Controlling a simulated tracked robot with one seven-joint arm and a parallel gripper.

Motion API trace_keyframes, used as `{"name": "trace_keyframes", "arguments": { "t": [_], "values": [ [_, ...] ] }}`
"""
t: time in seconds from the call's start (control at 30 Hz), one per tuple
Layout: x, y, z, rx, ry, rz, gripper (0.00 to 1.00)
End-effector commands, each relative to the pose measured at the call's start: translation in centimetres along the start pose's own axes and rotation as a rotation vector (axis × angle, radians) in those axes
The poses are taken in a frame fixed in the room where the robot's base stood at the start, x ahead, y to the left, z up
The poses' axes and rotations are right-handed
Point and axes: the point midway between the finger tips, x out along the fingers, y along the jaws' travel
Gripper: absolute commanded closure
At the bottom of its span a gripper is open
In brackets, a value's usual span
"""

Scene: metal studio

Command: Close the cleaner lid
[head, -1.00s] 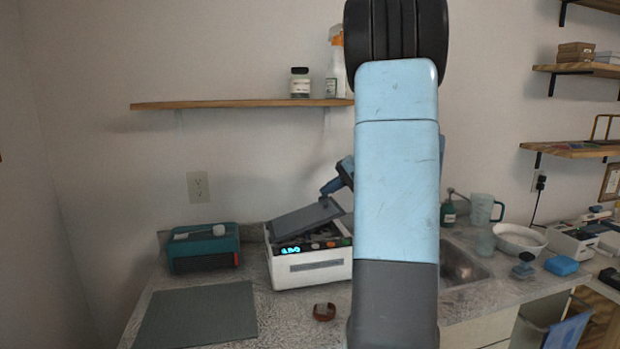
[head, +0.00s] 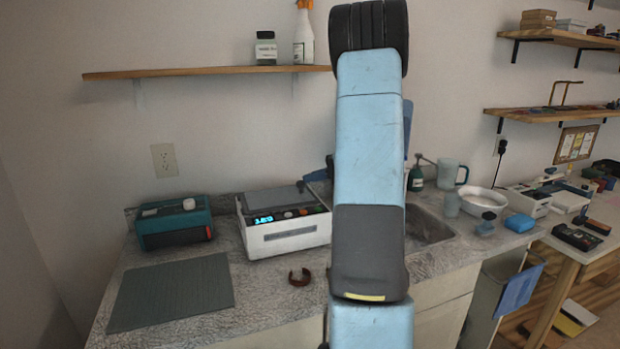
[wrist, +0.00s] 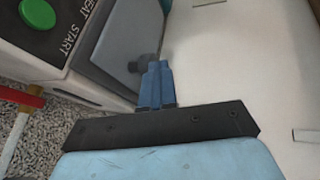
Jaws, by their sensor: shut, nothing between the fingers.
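The cleaner (head: 290,234) is a white box with a lit blue display on the counter, left of my arm in the head view. Its grey lid (head: 268,198) lies about flat on top of the box. In the wrist view the lid (wrist: 122,42) is a grey panel with a small dark knob near its edge. My gripper (wrist: 154,66) is shut and empty, with its blue fingertips right by the knob; I cannot tell whether they touch. In the head view my arm hides most of the gripper.
A teal box (head: 174,224) and a grey mat (head: 172,292) lie left of the cleaner. A brown ring (head: 299,277) lies in front of it. The sink (head: 428,228) is to the right, and a wooden shelf (head: 205,72) hangs above.

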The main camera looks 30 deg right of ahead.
Motion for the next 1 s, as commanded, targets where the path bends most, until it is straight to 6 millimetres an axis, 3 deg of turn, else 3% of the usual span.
{"name": "trace_keyframes", "arguments": {
  "t": [0.33,0.57,0.6,1.0],
  "values": [
    [0.2,0.0,0.2,0.006,-0.007,0.006,1.0],
    [-0.7,-3.3,0.3,-0.003,-0.006,0.002,1.0],
    [-1.0,-4.2,0.3,-0.005,-0.005,0.001,1.0],
    [-8.7,-4.0,0.2,-0.001,-0.004,0.002,1.0]
  ]
}}
